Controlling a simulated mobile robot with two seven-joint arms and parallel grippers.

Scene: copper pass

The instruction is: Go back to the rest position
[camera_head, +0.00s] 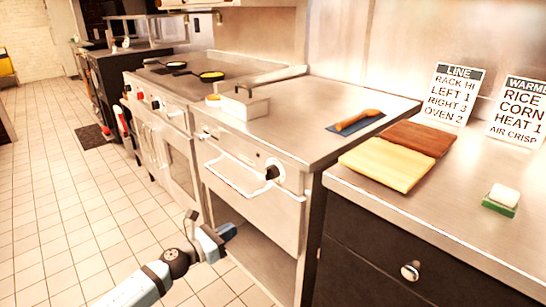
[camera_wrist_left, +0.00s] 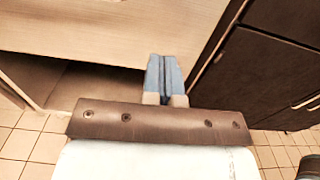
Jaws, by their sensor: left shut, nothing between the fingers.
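My left gripper (camera_head: 228,232) hangs low in front of the steel cabinet, beside its open lower shelf. Its blue fingers are closed together and hold nothing, as the left wrist view (camera_wrist_left: 164,78) also shows. The left arm comes in from the bottom left of the head view. My right gripper is in neither view.
The steel cabinet (camera_head: 255,205) has a front handle and a knob. On its top are a metal box (camera_head: 245,104) and a brown roll-like item on a blue mat (camera_head: 345,125). A dark drawer unit (camera_head: 380,265) adjoins at right. Tiled floor (camera_head: 60,220) lies clear at left.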

